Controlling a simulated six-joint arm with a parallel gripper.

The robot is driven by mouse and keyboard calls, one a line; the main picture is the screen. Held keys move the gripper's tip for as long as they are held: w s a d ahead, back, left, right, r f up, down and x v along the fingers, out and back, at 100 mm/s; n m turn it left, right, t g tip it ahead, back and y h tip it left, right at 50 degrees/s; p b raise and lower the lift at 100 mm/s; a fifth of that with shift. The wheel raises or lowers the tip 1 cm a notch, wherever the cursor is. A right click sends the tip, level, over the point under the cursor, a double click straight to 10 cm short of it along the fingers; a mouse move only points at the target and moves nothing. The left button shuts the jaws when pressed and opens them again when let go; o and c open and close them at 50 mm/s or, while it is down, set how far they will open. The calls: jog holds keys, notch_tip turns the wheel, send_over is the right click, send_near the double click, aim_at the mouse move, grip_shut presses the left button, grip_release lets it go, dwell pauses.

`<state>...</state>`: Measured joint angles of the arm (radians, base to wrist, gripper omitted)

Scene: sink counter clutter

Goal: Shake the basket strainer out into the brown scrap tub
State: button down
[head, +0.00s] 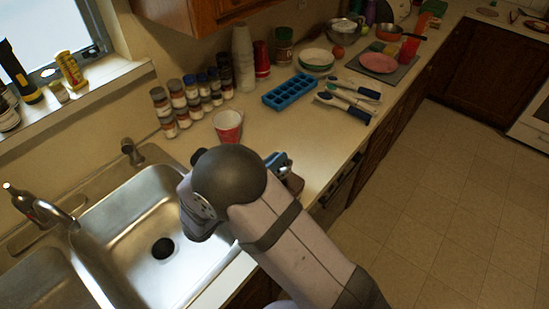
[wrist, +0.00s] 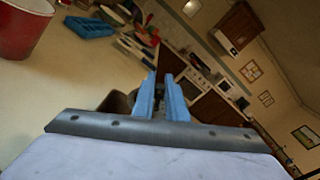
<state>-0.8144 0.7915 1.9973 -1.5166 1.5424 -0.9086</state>
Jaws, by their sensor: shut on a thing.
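My gripper (head: 279,163) is over the counter to the right of the sink, mostly hidden behind my arm in the head view. In the wrist view its two blue fingers (wrist: 163,98) are close together, with a small grey piece of the basket strainer (wrist: 158,108) between them. The rest of the strainer is hidden. The brown scrap tub (head: 293,184) shows only in part beside the gripper, near the counter's front edge. In the wrist view a brown part of the tub (wrist: 118,103) shows behind the left finger. Its inside is not visible.
A red cup (head: 228,126) stands on the counter left of the gripper. A blue ice tray (head: 289,92), utensils (head: 347,100) and spice jars (head: 187,98) are farther back. The steel sink (head: 130,225) is at left, its drain (head: 163,248) dark.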

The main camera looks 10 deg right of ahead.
jog(key=n+p, duration=0.1)
jog(key=n, duration=0.1)
jog(key=n+p, duration=0.1)
jog(key=n, duration=0.1)
jog(key=shift+w+a+r+n+p, duration=0.2)
jog(key=shift+n+p, duration=0.1)
jog(key=shift+w+f+n+g, duration=0.1)
jog(key=shift+f+n+g, duration=0.15)
jog(key=shift+n, duration=0.85)
jog(key=shift+n+p, duration=0.5)
jog(key=shift+p, duration=0.3)
jog(key=shift+f+n+p, duration=0.1)
jog(key=shift+n+p, duration=0.2)
jog(key=shift+p, duration=0.1)
jog(key=shift+a+f+n+g+p, duration=0.1)
jog(key=shift+f+n+g+p, duration=0.1)
jog(key=shift+n+p, duration=0.5)
jog(key=shift+f+n+g+p, duration=0.1)
jog(key=shift+f+n+p, duration=0.1)
jog(key=shift+n+p, duration=0.45)
jog(key=n+p, duration=0.1)
jog(key=n, duration=0.2)
jog(key=shift+f+h+p, duration=0.1)
jog(key=shift+h+p, duration=0.2)
jog(key=shift+p, duration=0.05)
jog(key=n, duration=0.2)
jog(key=f+n+p, duration=0.1)
jog(key=n, duration=0.1)
jog(key=shift+g+h, duration=0.25)
jog(key=shift+h, duration=0.05)
